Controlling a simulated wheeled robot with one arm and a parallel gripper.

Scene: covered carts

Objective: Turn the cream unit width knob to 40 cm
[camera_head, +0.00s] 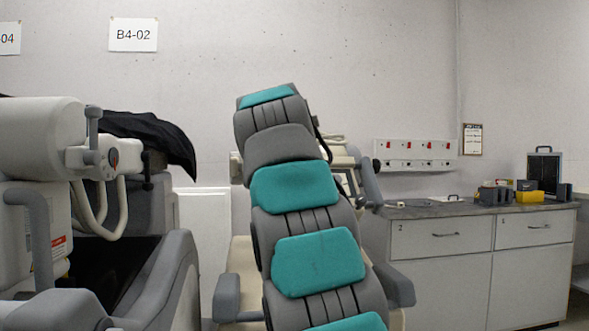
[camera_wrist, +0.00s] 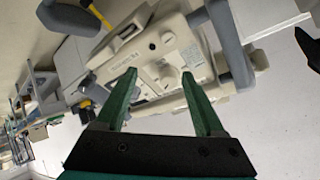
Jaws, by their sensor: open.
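In the wrist view my gripper (camera_wrist: 159,74) has two green fingers spread apart with nothing between them. Beyond the fingers is a cream unit (camera_wrist: 125,62), seen tilted, with a pale panel and small dark round parts (camera_wrist: 167,37). I cannot tell which of these is the width knob, and no scale is readable. In the head view, part of a cream unit (camera_head: 334,139) shows behind my teal and grey arm, which hides much of it. My gripper is hidden there. Another cream machine (camera_head: 40,140) stands at the left, with a small round dial (camera_head: 113,158) at its end.
A black cover (camera_head: 150,135) drapes behind the left machine. A grey counter (camera_head: 430,210) with pale cabinets stands at the right, bearing dark boxes and a yellow box (camera_head: 530,192). A wall panel with red switches (camera_head: 416,146) hangs above. A sign reads B4-02 (camera_head: 133,35).

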